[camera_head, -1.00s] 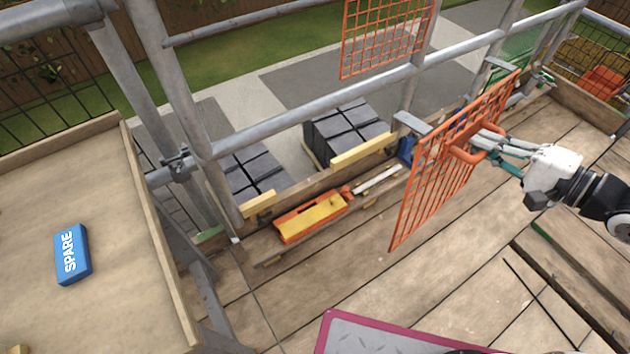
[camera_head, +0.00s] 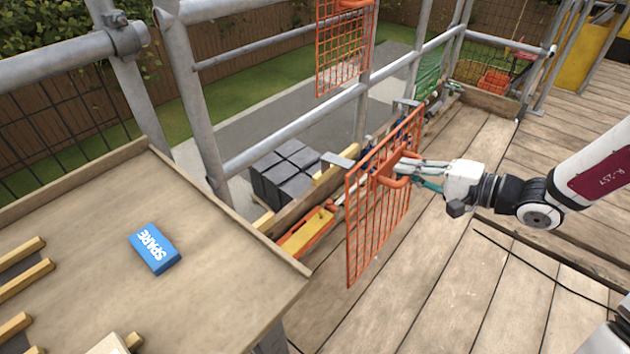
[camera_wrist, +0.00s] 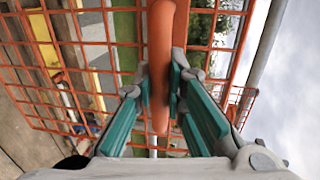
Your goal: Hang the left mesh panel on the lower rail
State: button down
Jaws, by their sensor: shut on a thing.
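My gripper (camera_head: 408,172) is shut on the handle of an orange mesh panel (camera_head: 362,232), which hangs upright in the air above the deck. In the wrist view the orange handle (camera_wrist: 160,60) passes between my two green fingers, with the panel's mesh (camera_wrist: 60,52) behind it. The lower scaffold rail (camera_head: 300,128) runs behind and to the left of the panel. Another orange mesh panel (camera_head: 344,50) is at the upper rail.
A wooden table (camera_head: 75,240) with a blue SPARE block (camera_head: 155,249) and wooden strips stands at left. An orange and yellow tool (camera_head: 306,232) lies along the deck edge. Dark tile stacks (camera_head: 285,172) are beyond the rail. The deck (camera_head: 440,275) at right is mostly clear.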

jog(key=w+a+f+b, duration=0.7)
jog(key=w+f+b, duration=0.2)
jog(key=w+f, duration=0.2)
jog(key=w+a+f+b, duration=0.4)
jog(key=w+a, duration=0.3)
jog(key=a, duration=0.4)
jog(key=w+a+f+t+b, duration=0.1)
jog(key=w+a+f+b, duration=0.3)
jog(key=w+a+f, duration=0.2)
jog(key=shift+w+a+f+y, duration=0.4)
jog(key=shift+w+a, duration=0.8)
jog(key=shift+a, duration=1.2)
